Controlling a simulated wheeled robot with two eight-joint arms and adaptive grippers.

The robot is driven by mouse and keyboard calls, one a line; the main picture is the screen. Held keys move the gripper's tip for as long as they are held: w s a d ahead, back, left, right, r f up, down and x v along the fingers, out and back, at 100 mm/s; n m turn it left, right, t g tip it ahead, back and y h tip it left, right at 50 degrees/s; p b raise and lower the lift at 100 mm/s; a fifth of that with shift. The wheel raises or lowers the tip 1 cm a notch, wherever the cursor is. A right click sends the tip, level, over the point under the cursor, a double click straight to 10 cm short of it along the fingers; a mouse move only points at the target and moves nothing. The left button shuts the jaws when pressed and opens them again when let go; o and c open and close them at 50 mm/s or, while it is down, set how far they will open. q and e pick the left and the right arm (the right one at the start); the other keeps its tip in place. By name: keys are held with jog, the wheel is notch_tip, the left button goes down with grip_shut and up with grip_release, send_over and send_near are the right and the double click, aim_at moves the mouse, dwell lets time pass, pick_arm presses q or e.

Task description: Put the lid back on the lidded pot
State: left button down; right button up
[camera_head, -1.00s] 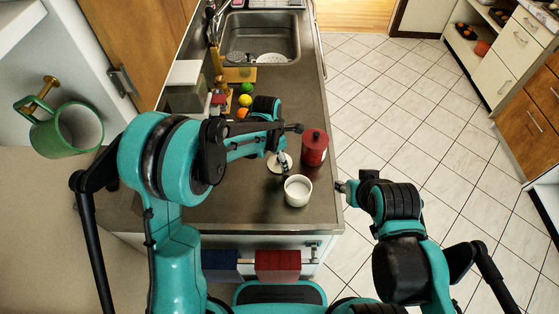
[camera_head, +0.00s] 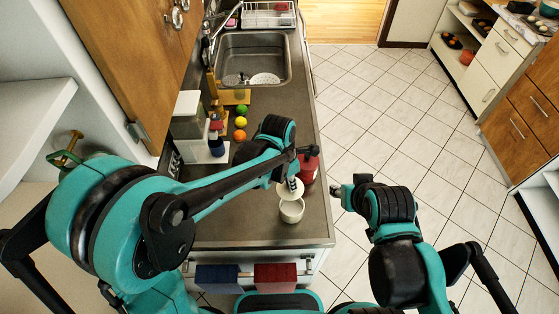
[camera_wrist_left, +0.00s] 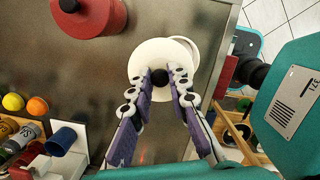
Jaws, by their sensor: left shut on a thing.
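The white pot (camera_head: 291,211) stands open near the front edge of the counter. My left gripper (camera_head: 296,183) is shut on the black knob of the white lid (camera_head: 285,190), held level at the pot's far side and partly overlapping its rim in the head view. In the left wrist view the fingers (camera_wrist_left: 160,77) pinch the knob, and the lid (camera_wrist_left: 148,55) covers most of the pot; a strip of the pot's rim (camera_wrist_left: 190,46) shows at right. The lid looks off-centre. My right gripper (camera_head: 337,190) is beyond the counter's right edge, its jaws too small to read.
A red canister (camera_head: 309,167) stands just behind the pot, and also in the left wrist view (camera_wrist_left: 98,14). Coloured balls (camera_head: 240,122), a blue cup (camera_head: 217,147) and jars are further left. The sink (camera_head: 255,57) is at the back. Bare counter (camera_head: 235,215) lies left of the pot.

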aim_at(291, 195)
pick_arm(q)
jog(key=shift+s+d+r+p, duration=0.15)
jog(key=shift+s+r, duration=0.1)
jog(key=shift+s, duration=0.2)
jog(key=shift+s+d+r+p, duration=0.15)
jog(key=shift+s+r, duration=0.1)
jog(key=shift+s, duration=0.5)
jog(key=shift+s+f, duration=0.1)
jog(key=shift+f, duration=0.1)
jog(key=shift+f+b, duration=2.45)
jog(key=shift+f, duration=0.7)
pick_arm(e)
jog(key=shift+f, duration=1.75)
pick_arm(q)
jog(key=shift+f+b, duration=0.15)
jog(key=shift+b, duration=0.4)
pick_arm(e)
jog(key=shift+f, duration=0.55)
pick_arm(q)
jog(key=c, duration=0.9)
grip_release()
